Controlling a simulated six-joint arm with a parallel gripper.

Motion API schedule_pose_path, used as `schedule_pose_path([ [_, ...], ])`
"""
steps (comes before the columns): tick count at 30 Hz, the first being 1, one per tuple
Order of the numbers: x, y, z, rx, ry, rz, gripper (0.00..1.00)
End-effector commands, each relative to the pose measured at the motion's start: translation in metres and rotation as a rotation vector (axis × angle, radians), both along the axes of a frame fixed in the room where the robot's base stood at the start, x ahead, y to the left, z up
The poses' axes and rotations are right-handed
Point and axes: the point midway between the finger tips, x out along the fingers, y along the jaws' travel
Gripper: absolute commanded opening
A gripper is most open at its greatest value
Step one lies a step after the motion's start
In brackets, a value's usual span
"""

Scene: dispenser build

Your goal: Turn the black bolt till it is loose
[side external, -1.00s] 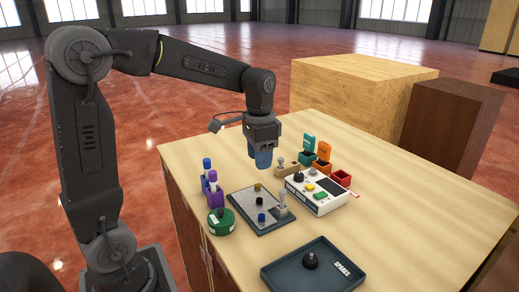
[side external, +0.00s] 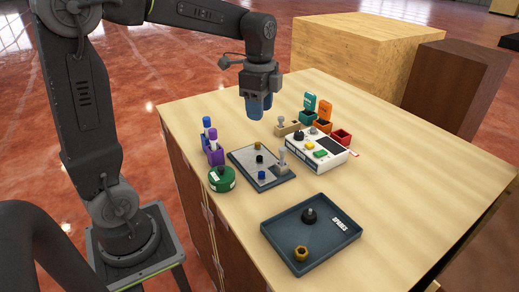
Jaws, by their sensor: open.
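The black bolt (side external: 259,160) stands in the middle of a grey plate (side external: 277,182), between a brass-coloured bolt (side external: 258,147) behind it and a blue bolt (side external: 262,175) in front. Whether it is loose or seated is too small to tell. My gripper (side external: 258,109), with blue fingers, hangs pointing down above and behind the plate. It is open, holds nothing visible and is clear of the black bolt.
A grey upright post (side external: 282,160) stands on the plate's right. A green round container (side external: 221,179) and purple holders (side external: 214,152) are left. A white control box (side external: 317,150) is right. A dark tray (side external: 342,243) holds a black knob-like part (side external: 309,215) and a brass-coloured part (side external: 301,254).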

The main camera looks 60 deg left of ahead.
Motion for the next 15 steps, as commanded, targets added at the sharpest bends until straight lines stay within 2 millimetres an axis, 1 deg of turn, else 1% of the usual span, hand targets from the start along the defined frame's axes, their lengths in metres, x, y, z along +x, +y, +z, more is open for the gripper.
schedule_pose_path([
  [1, 0.0, 0.0, 0.0, 0.0, 0.0, -0.078, 0.44],
  [3, 0.0, 0.0, 0.0, 0.0, 0.0, -0.169, 0.44],
  [6, 0.0, 0.0, -0.001, 0.0, 0.001, -0.244, 0.44],
  [8, 0.0, 0.0, -0.003, 0.0, 0.002, -0.263, 0.44],
  [11, 0.0, 0.0, -0.012, -0.001, 0.004, -0.268, 0.44],
  [15, -0.001, 0.0, -0.035, -0.002, 0.006, -0.266, 0.44],
])
